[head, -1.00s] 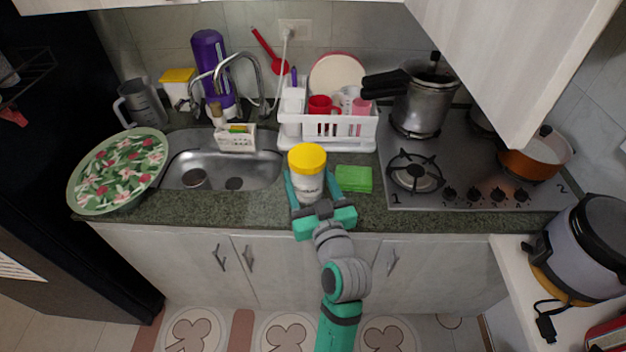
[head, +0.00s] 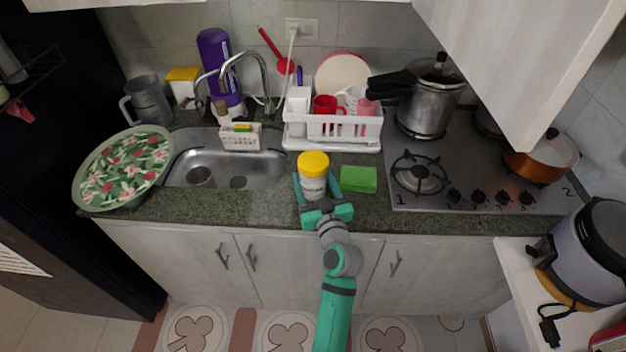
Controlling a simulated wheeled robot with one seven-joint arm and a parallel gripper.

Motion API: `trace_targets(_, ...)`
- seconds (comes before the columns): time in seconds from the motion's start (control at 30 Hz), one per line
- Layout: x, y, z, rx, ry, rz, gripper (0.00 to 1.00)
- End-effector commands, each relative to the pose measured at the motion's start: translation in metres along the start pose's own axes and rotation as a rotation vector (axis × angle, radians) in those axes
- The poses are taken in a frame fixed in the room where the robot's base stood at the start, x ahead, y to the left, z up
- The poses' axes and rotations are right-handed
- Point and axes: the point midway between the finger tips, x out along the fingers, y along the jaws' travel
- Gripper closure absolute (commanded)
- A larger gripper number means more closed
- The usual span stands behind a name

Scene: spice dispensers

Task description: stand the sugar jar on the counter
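The sugar jar (head: 313,175) is white with a yellow lid and is upright at the front strip of the counter (head: 270,207), between the sink and the green sponge. My gripper (head: 316,190) reaches in from the front, with one teal finger on each side of the jar. The fingers look close against the jar's sides, but I cannot see whether they press on it. The jar's lower part is hidden by my gripper, so I cannot tell if its base touches the counter.
A green sponge (head: 358,179) lies just right of the jar. A white dish rack (head: 345,128) with cups stands behind it. The sink (head: 225,165) is to the left, the stove (head: 440,190) to the right. Counter between sink and sponge is narrow.

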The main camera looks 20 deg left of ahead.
Motion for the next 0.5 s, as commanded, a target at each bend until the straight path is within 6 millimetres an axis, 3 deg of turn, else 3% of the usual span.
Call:
trace_targets(0.47, -0.0001, 0.0001, 0.0043, -0.002, 0.004, 0.001, 0.82)
trace_targets(0.5, -0.0001, 0.0000, 0.0060, -0.001, 0.001, 0.000, 0.31)
